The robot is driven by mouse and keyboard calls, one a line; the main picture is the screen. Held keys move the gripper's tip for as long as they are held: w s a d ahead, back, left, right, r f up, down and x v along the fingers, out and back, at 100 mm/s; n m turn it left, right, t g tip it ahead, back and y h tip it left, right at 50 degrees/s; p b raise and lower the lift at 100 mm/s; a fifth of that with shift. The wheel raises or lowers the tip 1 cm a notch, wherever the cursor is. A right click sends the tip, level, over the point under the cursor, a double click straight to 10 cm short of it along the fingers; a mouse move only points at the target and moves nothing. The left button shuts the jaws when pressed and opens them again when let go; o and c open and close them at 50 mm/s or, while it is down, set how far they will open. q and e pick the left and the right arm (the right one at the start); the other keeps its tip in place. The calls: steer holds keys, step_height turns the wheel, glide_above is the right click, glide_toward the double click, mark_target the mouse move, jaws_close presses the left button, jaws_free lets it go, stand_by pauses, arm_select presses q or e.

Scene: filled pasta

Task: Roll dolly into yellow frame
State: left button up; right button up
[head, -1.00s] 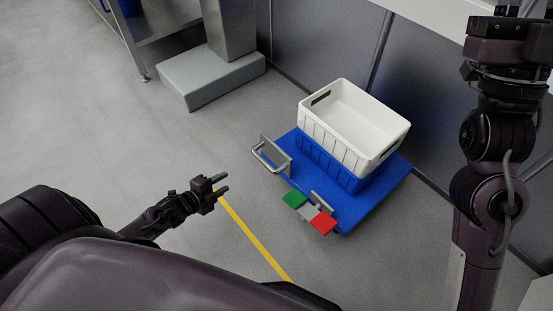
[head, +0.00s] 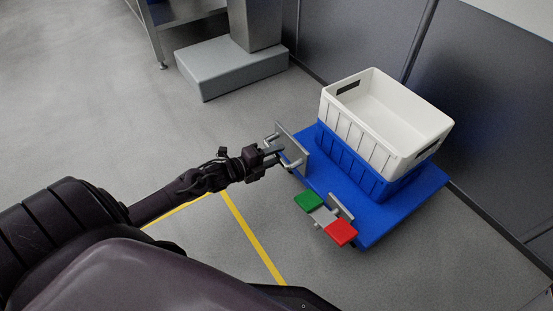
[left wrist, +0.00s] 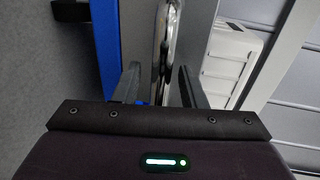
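The blue dolly (head: 400,208) stands on the floor right of centre, carrying a blue crate (head: 345,165) with a white crate (head: 395,120) stacked on it. Its metal handle (head: 289,145) is on its left side. Green (head: 309,201) and red (head: 341,232) pedals stick out at its near edge. My left gripper (head: 272,155) is at the handle; in the left wrist view its fingers (left wrist: 160,88) are apart, with the chrome handle bar (left wrist: 163,45) between them. I cannot tell whether they touch it. Yellow floor lines (head: 250,235) lie left of the dolly, partly hidden by my arm. My right gripper is out of view.
A grey pedestal base (head: 232,70) stands on the floor behind, beside a metal table (head: 185,12). A dark wall panel (head: 490,110) runs close behind the dolly on the right. The floor at left is clear.

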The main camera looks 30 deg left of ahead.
arm_select(q)
steer(key=shift+w+d, duration=0.15)
steer(key=shift+w, duration=0.25)
jaws_close()
steer(key=shift+f, duration=0.1)
steer(key=shift+s, duration=0.1)
